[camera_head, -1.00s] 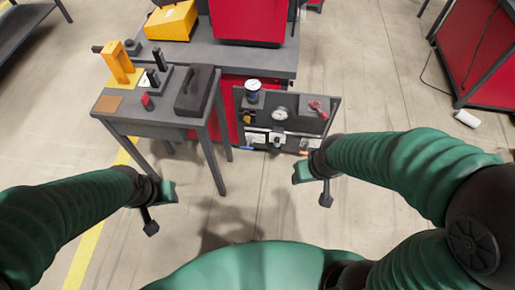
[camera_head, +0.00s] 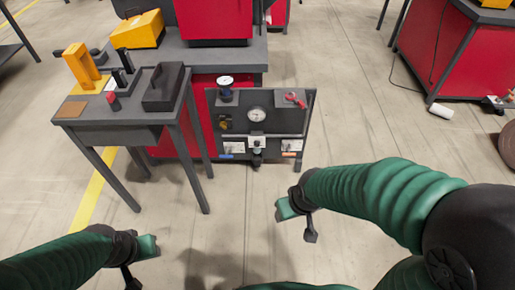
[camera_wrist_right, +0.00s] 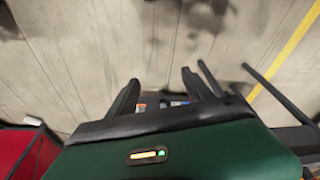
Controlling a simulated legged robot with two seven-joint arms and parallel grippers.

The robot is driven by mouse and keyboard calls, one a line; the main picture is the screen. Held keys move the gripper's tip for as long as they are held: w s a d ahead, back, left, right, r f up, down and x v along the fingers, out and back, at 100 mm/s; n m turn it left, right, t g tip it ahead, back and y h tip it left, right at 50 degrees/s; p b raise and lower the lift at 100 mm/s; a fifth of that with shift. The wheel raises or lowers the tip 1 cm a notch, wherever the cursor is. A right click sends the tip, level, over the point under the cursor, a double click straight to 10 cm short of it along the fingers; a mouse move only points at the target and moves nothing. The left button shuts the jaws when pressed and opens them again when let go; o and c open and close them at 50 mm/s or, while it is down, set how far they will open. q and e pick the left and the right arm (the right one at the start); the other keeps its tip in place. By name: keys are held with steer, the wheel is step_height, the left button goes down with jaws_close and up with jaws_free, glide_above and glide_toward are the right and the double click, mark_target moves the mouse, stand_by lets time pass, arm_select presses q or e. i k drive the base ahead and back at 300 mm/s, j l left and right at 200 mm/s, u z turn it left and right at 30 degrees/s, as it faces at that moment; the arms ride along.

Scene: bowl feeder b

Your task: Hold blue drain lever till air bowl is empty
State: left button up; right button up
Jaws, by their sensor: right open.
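A grey side table (camera_head: 118,126) with an orange block (camera_head: 80,66) and a black box (camera_head: 165,88) stands left of the panel. Its legs border the space there. A red cabinet (camera_head: 440,55) is at the upper right. The floor (camera_head: 360,130) right of the panel is clear.

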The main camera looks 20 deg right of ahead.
mark_target(227, 156)
steer(key=i+l+u, duration=0.7)
steer(key=i, duration=0.15)
steer(key=i+l+u, duration=0.35)
